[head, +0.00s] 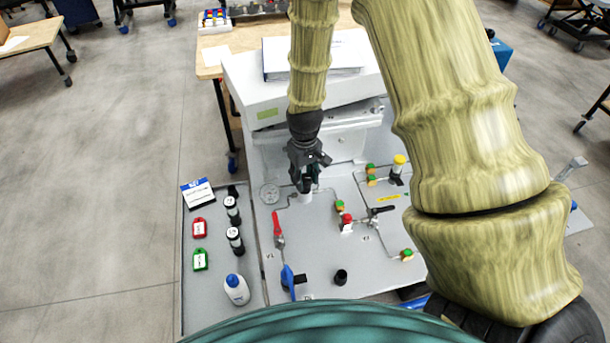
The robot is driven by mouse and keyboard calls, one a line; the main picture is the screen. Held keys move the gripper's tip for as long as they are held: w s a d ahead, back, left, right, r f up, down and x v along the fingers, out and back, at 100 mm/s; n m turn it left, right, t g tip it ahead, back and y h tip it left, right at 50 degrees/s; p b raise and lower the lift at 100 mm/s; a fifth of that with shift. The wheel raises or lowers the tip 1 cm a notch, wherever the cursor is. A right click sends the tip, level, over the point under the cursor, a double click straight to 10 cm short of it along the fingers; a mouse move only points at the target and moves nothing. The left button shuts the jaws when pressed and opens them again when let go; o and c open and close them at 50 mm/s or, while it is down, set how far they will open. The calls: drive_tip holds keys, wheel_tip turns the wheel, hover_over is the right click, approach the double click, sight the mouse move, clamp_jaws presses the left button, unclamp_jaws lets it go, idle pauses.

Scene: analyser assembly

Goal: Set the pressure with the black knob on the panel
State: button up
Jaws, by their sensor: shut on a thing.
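My gripper (306,184) points down at the upper left part of the grey panel (312,240). Its fingers are closed around the black knob, which they almost fully hide. A round pale gauge (269,194) lies just left of the gripper, and its reading is too small to make out. A separate short black cylinder (341,277) stands near the front of the panel, apart from my gripper.
The panel carries a red lever (278,230), a blue lever (288,281), a black-handled valve (380,211), a red button (347,219) and a yellow-capped part (399,163). A side tray (212,298) holds vials, tags and a white bottle (236,289). A binder (345,58) lies behind.

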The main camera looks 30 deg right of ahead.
sight(305, 178)
drive_tip(key=m, duration=0.6)
drive_tip(key=shift+w+m+p, duration=0.1)
drive_tip(key=shift+m+p, duration=0.2)
drive_tip(key=shift+p, duration=0.1)
idle(0.4)
drive_tip(key=o, duration=1)
drive_tip(key=shift+o, duration=0.2)
drive_tip(key=shift+r, duration=0.1)
wheel_tip(305, 178, up, 12)
